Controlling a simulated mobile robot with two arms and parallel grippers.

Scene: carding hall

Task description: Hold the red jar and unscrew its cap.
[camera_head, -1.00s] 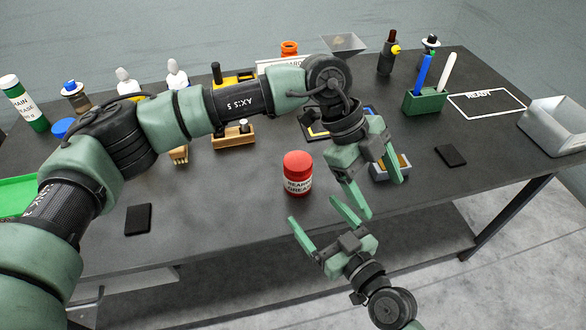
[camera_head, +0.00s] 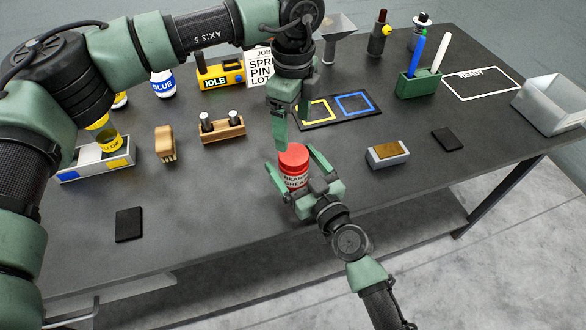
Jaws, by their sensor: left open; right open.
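The red jar (camera_head: 294,167), with a red cap (camera_head: 292,156) and a white label, stands upright near the front edge of the table. My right gripper (camera_head: 298,171) is open, with one finger on each side of the jar. I cannot tell whether the fingers touch it. My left gripper (camera_head: 291,136) is open and points down from above, just behind and over the cap. One of its fingertips overlaps the cap's top edge in the picture.
A wooden holder (camera_head: 222,131), a brush (camera_head: 165,147) and a mat with yellow and blue squares (camera_head: 338,122) lie behind the jar. A grey block with a brown top (camera_head: 388,154) is to the right. Dark pads (camera_head: 129,224) lie left and right. The table front is mostly clear.

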